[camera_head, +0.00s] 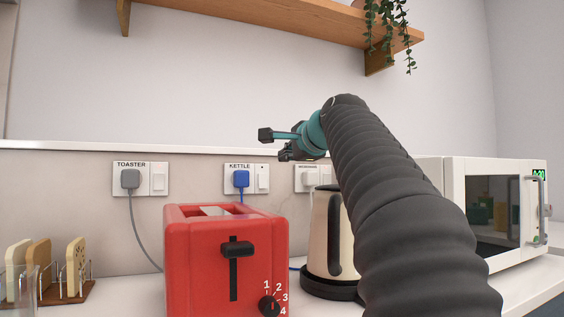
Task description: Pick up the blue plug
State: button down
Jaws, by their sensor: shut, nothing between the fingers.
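The blue plug (240,179) sits in the wall socket labelled KETTLE (239,166), with a blue cord hanging below it behind the toaster. My gripper (275,145) is shut and empty. In the picture it is above and to the right of the blue plug, apart from it. My dark ribbed arm comes up from the lower right and covers part of the kettle and microwave.
A red toaster (226,260) stands in front, below the blue plug. A grey plug (130,178) is in the TOASTER socket, and a white plug (310,179) is in another. A cream kettle (318,235), white microwave (452,200) and toast rack (75,290) stand on the counter. A wooden shelf (280,12) is above.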

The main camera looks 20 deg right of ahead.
aim_at(241, 178)
jog(key=k, duration=1)
